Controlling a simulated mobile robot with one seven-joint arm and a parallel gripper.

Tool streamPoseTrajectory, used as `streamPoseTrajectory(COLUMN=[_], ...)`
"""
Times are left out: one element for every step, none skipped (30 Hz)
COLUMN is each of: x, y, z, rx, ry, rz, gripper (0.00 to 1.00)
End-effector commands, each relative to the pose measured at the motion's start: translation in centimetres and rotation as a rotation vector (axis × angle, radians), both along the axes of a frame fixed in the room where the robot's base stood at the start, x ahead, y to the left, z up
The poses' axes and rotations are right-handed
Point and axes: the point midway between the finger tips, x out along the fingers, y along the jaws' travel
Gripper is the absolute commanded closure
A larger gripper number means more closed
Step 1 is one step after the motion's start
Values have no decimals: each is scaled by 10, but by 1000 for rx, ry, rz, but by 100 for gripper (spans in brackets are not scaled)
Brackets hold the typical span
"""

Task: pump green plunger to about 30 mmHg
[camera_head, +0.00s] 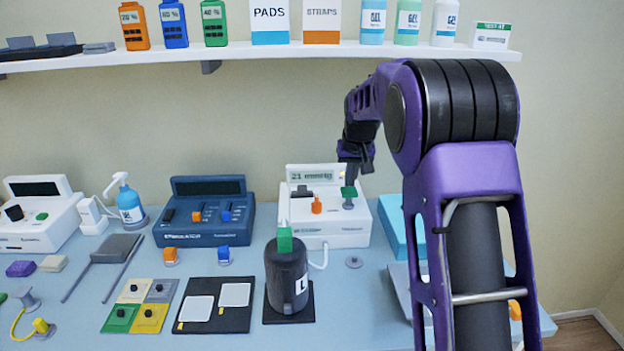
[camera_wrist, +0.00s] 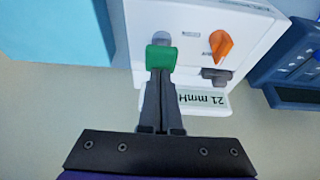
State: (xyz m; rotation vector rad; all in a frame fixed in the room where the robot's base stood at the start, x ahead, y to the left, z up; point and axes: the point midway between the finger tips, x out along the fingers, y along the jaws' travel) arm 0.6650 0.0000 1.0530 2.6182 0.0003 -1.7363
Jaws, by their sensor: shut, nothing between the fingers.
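The white pump unit (camera_head: 318,242) stands at the back of the table, and its display (camera_head: 314,177) reads about 21 mmHg. The green plunger (camera_head: 349,192) stands up at the right of its top face, with an orange knob (camera_head: 317,205) to its left. In the wrist view, the green plunger (camera_wrist: 161,58) is right at the tips of my gripper (camera_wrist: 158,78). The fingers are shut with nothing between them. They look close to or touching the plunger; I cannot tell which. My gripper (camera_head: 350,182) also shows in the head view, just above the plunger.
A tube runs from the unit toward a black cuffed cylinder (camera_head: 287,278) marked L on a dark mat. A dark blue device (camera_head: 205,212) stands to the left of the unit. A light blue block (camera_head: 398,222) is to the right. A shelf (camera_head: 250,52) with bottles and boxes hangs above.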

Motion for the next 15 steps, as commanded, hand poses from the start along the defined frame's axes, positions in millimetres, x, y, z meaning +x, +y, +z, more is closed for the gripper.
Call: streamPoseTrajectory(x=[0,0,0,0,0,0,0,0,0,0,0,0,0,0,0], y=[0,0,0,0,0,0,0,0,0,0,0,0,0,0,0], z=[-3,-3,-4,-5,-6,-7,-8,-8,-9,-10,-11,-12,-13,-13,-14], rx=[0,0,0,0,0,0,0,0,0,0,0,0,0,0,0], ry=[0,1,1,1,1,1,1,1,1,1,1,0,0,0,0], rz=[0,0,0,0,0,0,0,0,0,0,0,0,0,0,0], gripper=[100,100,100,100,100,100,100,100,100,100,100,100,100,100,100])
